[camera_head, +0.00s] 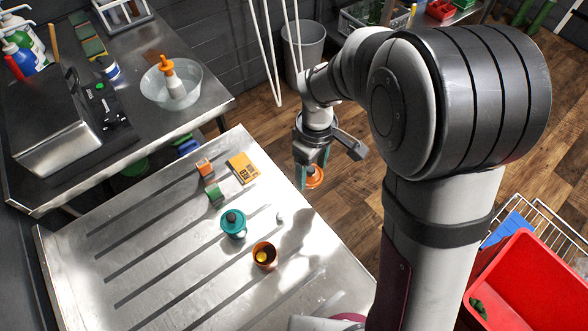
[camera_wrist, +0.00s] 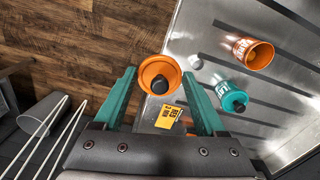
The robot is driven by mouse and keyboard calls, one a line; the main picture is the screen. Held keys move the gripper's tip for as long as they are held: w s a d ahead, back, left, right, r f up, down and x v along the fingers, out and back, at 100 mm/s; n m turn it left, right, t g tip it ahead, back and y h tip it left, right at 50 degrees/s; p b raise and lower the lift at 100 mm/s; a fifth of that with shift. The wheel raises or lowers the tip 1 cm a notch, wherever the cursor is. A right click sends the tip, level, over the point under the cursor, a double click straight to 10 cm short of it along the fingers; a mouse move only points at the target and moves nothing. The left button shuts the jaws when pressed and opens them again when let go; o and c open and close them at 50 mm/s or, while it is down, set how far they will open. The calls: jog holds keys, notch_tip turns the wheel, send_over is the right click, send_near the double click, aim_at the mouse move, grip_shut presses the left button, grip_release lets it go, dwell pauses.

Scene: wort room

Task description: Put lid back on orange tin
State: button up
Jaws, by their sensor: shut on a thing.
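The orange tin (camera_head: 264,256) stands open on the metal table, with something yellow inside. It also shows in the wrist view (camera_wrist: 253,55), at the upper right, with lettering on its side. My gripper (camera_head: 312,180) is shut on the orange lid (camera_head: 315,177), which has a dark knob. In the wrist view the lid (camera_wrist: 150,66) sits between my two green fingers (camera_wrist: 158,74). The lid is held up near the table's right edge, apart from the tin. A teal tin (camera_head: 234,228) with a teal lid and dark knob stands beside the orange tin.
A steel counter (camera_head: 205,108) with a glass bowl (camera_head: 190,90) stands behind. The table's front left is clear.

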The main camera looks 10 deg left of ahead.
jog(key=s+a+r+n, duration=0.1)
jog(key=s+a+n, duration=0.25)
jog(key=s, duration=0.45)
jog(key=s+a+n, duration=0.2)
jog(key=s+a, duration=0.2)
jog(key=s, duration=0.4)
jog(key=shift+f, duration=3.05)
jog(key=shift+d+f, duration=0.1)
jog(key=shift+f, duration=0.1)
jog(key=o, duration=1.3)
jog(key=shift+c, duration=0.2)
jog(key=shift+r, duration=0.1)
notch_tip(320, 180, up, 7)
